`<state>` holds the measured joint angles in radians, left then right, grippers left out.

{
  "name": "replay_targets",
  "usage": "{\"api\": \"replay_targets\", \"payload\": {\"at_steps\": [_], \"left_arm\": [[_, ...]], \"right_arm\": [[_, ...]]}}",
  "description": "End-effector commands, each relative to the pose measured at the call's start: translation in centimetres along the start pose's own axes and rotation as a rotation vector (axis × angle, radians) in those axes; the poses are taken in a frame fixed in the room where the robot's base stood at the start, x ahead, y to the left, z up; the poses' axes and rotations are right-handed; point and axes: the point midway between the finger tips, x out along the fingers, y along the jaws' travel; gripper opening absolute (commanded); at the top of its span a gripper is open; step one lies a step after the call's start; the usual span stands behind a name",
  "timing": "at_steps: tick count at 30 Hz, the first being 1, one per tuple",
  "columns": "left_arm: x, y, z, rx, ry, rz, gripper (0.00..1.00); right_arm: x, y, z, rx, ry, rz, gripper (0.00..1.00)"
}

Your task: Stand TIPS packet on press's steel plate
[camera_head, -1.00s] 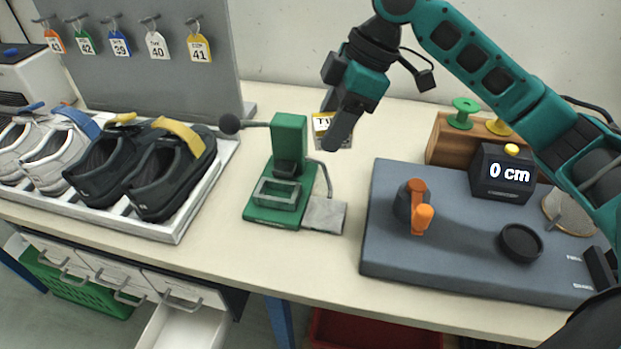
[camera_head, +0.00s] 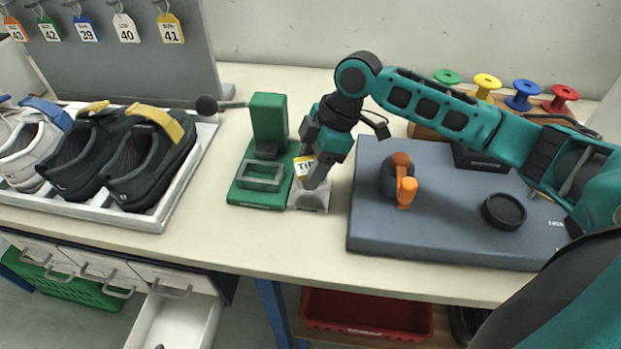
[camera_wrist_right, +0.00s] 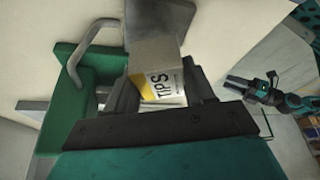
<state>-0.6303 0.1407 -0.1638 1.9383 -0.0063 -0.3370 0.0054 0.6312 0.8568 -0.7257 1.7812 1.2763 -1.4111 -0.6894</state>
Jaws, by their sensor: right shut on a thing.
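The TIPS packet (camera_head: 304,167) is white and yellow and sits in my right gripper (camera_head: 312,178), which is shut on it. The right wrist view shows the packet (camera_wrist_right: 165,86) between the two fingers, with its lettering turned sideways. The press (camera_head: 268,125) is green with a dark ball-ended lever. Its steel plate (camera_head: 310,200) lies at its right foot, directly below the gripper in the head view. The plate (camera_wrist_right: 152,50) also shows beyond the packet in the right wrist view. I cannot tell whether the packet's lower edge touches the plate. My left gripper is not in the head view.
A white tray (camera_head: 152,217) of shoes stands left of the press. A grey-blue mat (camera_head: 440,245) with an orange-handled tool (camera_head: 404,185) and a black round cup (camera_head: 503,210) lies to the right. Coloured spools (camera_head: 487,84) stand behind. Bare table lies in front of the press.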

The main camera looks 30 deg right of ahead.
Motion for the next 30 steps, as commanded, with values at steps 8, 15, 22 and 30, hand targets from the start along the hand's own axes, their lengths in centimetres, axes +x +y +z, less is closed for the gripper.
{"api": "replay_targets", "payload": {"at_steps": [8,15,22,30], "left_arm": [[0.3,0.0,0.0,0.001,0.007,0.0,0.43],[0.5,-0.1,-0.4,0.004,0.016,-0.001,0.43],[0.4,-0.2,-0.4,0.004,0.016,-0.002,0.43],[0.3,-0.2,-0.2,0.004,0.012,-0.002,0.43]], "right_arm": [[3.5,-0.1,1.5,0.001,0.0,-0.002,0.2],[3.6,-0.1,1.5,0.0,0.0,0.0,0.2],[3.8,-0.1,1.6,0.0,-0.001,-0.001,0.64],[3.8,-0.1,1.6,0.0,-0.001,-0.001,0.79]]}}
